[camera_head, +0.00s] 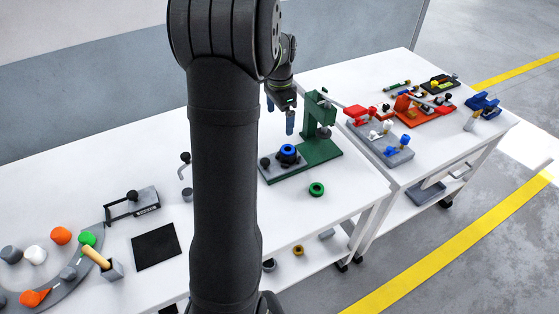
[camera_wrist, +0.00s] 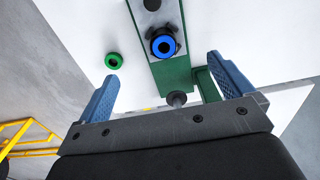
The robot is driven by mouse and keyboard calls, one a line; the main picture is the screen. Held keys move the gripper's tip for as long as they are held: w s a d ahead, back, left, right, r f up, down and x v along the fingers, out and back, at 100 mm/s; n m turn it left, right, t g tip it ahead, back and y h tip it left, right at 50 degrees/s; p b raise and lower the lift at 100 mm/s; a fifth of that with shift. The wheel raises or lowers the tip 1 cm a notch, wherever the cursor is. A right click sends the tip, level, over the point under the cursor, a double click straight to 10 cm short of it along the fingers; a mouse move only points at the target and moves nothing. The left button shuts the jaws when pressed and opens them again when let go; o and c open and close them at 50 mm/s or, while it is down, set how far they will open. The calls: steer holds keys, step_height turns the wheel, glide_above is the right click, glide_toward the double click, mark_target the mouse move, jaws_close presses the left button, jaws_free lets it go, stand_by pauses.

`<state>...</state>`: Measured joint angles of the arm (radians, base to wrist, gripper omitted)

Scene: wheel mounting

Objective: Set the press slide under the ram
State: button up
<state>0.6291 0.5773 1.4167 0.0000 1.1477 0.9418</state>
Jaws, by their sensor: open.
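The green press (camera_head: 317,112) stands on the white table, right of my arm in the head view. Its grey slide (camera_head: 277,165) lies on the left part of the green base, out from under the ram (camera_head: 323,132). The slide carries a dark hub with a blue ring (camera_head: 288,149) and has a black knob (camera_head: 265,162) at its left end. In the wrist view the blue ring (camera_wrist: 163,46) and knob (camera_wrist: 152,4) also show, with the ram (camera_wrist: 176,99) nearer. My gripper (camera_head: 279,112) is open and empty, above the press base; its blue fingers (camera_wrist: 163,67) are wide apart.
A green ring (camera_head: 317,189) lies on the table in front of the press. A second table at the right holds red, orange, grey and blue fixtures (camera_head: 425,108). Left of my arm are a black mat (camera_head: 156,247), a grey bracket block (camera_head: 133,204) and several coloured pegs.

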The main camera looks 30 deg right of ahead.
steer(key=shift+a+r, duration=0.1)
steer(key=shift+a, duration=0.2)
steer(key=c, duration=0.3)
steer(key=a, duration=0.2)
steer(key=a+r, duration=0.1)
steer(key=a, duration=0.2)
steer(key=shift+r, duration=0.2)
steer(key=c, duration=0.6)
step_height(320, 180, down, 17)
steer(key=shift+d+f, duration=0.1)
